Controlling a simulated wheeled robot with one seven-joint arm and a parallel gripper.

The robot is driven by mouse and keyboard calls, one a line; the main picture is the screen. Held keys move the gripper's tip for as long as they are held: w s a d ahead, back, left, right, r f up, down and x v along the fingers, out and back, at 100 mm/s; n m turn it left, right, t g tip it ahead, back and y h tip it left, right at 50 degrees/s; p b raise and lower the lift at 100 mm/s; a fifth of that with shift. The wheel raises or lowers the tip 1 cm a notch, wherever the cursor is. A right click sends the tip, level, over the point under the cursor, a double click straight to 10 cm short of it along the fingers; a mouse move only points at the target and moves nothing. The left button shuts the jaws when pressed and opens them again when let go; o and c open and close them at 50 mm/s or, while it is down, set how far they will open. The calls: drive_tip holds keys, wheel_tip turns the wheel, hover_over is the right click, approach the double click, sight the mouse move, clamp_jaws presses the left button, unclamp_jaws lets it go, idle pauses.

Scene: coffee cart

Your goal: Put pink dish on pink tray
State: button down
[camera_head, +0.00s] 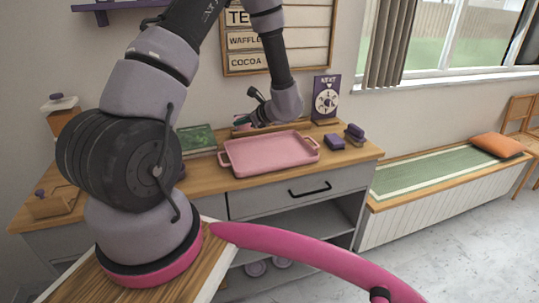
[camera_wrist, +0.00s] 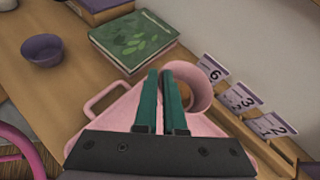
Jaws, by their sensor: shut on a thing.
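The pink tray (camera_head: 236,168) lies flat on the wooden counter, with a handle at each end. In the wrist view the tray (camera_wrist: 101,122) shows beneath and left of my fingers, partly hidden by the gripper. The pink dish (camera_wrist: 203,88) is at the fingertips, its round opening facing the camera and something brown showing inside. My gripper (camera_wrist: 160,78) has teal fingers shut on the dish's wall. In the head view my gripper (camera_head: 254,122) is over the tray's back edge, and only a little of the dish (camera_head: 241,119) shows. I cannot tell whether the dish touches anything below.
A green book (camera_head: 196,139) lies left of the tray. A purple bowl (camera_wrist: 42,50) stands farther away in the wrist view. Number cards (camera_wrist: 240,98) line the back by the wall.

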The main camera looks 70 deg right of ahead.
drive_tip(key=m+g+h, duration=0.1)
drive_tip(key=m+h, duration=0.1)
hover_over(265, 159)
wheel_tip(265, 159, down, 5)
drive_tip(key=shift+d+f, duration=0.1)
drive_tip(key=shift+f, duration=2.25)
drive_tip(key=c, duration=1)
unclamp_jaws()
